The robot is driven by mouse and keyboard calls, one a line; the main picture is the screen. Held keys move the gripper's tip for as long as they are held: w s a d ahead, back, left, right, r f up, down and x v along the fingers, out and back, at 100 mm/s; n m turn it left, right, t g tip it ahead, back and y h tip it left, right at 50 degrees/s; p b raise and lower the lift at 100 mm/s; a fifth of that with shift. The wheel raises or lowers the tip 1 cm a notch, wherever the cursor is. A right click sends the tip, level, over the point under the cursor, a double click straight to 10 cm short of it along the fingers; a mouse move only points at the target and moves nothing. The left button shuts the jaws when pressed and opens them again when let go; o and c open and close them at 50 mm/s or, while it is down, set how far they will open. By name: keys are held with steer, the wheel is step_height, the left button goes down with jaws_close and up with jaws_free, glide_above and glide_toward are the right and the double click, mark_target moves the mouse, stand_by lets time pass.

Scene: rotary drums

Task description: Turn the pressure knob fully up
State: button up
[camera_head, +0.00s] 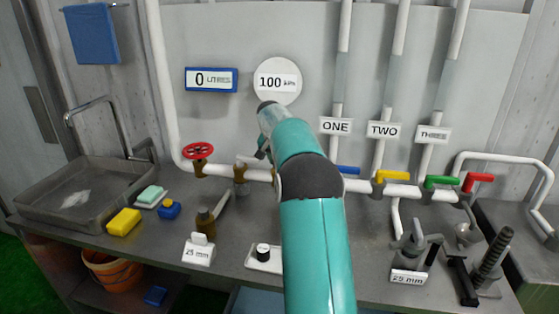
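A round white gauge (277,81) on the back wall reads 100, with a small unit that looks like kPa. A brass fitting with a pale top (240,170) sits on the white pipe just left of my arm; I cannot tell whether it is the pressure knob. A small black-and-white knob (263,251) stands on a white plate on the bench, partly beside my arm. My teal arm rises through the middle and hides part of the pipe. My gripper is mostly hidden behind the arm; a small dark part (262,152) shows at its left edge.
A red handwheel (198,151) and blue, yellow (393,176), green and red lever handles line the pipe. A blue display (211,80) reads 0 litres. A sink (85,190), sponges, 25 mm signs and a black clamp-like stand (490,262) crowd the bench.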

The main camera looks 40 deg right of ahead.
steer(key=m, duration=0.1)
steer(key=m+g, duration=0.1)
steer(key=m, duration=0.3)
steer(key=shift+w+a+g+h, duration=0.1)
steer(key=shift+w+g+h, duration=0.15)
steer(key=shift+g+h, duration=0.15)
steer(key=m+g, duration=0.2)
steer(key=m, duration=0.3)
steer(key=shift+m, duration=0.3)
steer(key=shift+y, duration=0.3)
steer(key=o, duration=1)
